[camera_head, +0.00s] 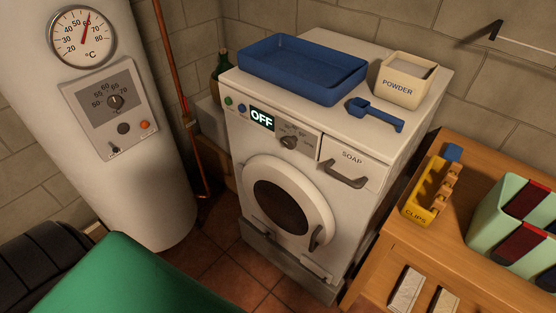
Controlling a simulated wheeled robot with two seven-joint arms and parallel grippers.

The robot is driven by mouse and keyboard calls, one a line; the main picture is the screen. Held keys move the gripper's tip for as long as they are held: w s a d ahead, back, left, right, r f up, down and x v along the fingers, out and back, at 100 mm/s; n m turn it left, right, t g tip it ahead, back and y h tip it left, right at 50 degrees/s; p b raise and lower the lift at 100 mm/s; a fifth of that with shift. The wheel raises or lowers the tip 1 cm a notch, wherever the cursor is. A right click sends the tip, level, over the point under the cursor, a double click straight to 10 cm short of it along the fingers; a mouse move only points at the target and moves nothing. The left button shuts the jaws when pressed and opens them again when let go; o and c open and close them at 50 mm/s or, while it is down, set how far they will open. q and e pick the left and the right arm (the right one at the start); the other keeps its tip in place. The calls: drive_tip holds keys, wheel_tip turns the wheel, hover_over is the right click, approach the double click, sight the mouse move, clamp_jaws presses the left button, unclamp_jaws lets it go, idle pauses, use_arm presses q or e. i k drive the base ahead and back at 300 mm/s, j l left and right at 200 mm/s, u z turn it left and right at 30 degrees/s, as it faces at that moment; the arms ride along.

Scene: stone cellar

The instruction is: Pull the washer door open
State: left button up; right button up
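The white washer (345,170) stands against the stone wall in the middle of the head view. Its round door (323,196), with a white ring and dark glass (281,207), looks shut. A dark door handle (316,238) sits at the ring's lower right. The soap drawer (352,157) at the upper right has a grey handle (346,176) and looks closed. Neither of my grippers is in view.
A blue tray (302,88), a blue scoop (376,114) and a powder box (405,80) stand on the washer. A wooden table (408,262) with a yellow clips box (426,193) is at right. A white boiler (150,180) and a green surface (130,280) are at left. Tiled floor (222,262) shows before the washer.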

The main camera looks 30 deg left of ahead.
sight(285, 198)
drive_tip(key=u, duration=0.9)
